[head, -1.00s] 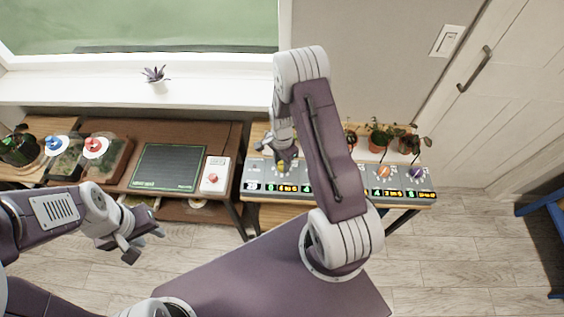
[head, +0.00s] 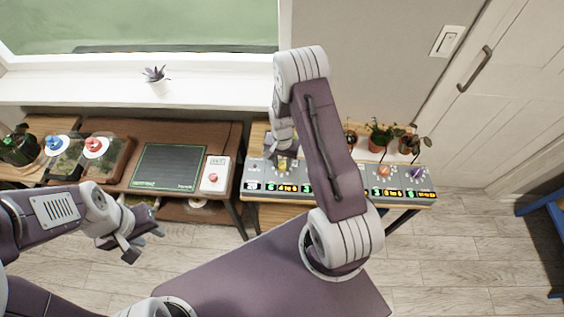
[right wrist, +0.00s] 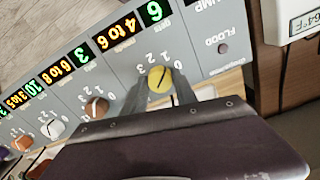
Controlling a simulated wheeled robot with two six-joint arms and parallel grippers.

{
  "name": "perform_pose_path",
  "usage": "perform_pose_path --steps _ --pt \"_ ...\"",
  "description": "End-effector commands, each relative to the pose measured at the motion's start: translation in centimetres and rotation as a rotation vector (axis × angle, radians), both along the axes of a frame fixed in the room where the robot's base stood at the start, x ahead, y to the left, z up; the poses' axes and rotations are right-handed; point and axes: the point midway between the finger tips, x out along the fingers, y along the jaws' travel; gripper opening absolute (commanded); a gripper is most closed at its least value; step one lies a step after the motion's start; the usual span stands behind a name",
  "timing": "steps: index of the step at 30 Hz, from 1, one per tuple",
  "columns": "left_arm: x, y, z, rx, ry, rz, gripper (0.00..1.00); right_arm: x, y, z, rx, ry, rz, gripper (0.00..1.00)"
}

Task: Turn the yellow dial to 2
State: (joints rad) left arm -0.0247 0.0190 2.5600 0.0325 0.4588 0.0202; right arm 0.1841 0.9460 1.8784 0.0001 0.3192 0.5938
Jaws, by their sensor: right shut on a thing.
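The yellow dial (right wrist: 159,80) is on a grey control panel (right wrist: 205,62), with small numbers printed around it and a dark line across its face. My right gripper (right wrist: 160,92) is shut on the dial, one finger on each side. I cannot clearly tell which number the line points to. In the head view the yellow dial (head: 282,167) shows under my right gripper (head: 280,155) at the panel's left part. My left gripper (head: 146,244) hangs open and empty over the floor at the lower left.
Potted plants (head: 380,137) stand behind. A board with a red button (head: 213,177) is to the left.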

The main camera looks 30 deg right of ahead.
Motion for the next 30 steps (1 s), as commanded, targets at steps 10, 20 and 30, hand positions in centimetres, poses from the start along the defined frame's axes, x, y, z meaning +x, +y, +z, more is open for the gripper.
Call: perform_pose_path --steps 10,20,30 --pt "0.0 0.0 0.16 0.0 0.0 0.0 0.36 0.29 -0.09 0.2 -0.003 -0.008 0.325 0.0" --pt "0.01 -0.01 0.23 0.0 0.0 0.0 0.36 0.35 -0.1 0.23 -0.003 -0.009 0.603 0.0" --pt "0.0 0.0 0.26 0.0 0.0 0.0 0.36 0.41 -0.11 0.25 -0.005 -0.01 0.781 0.0"
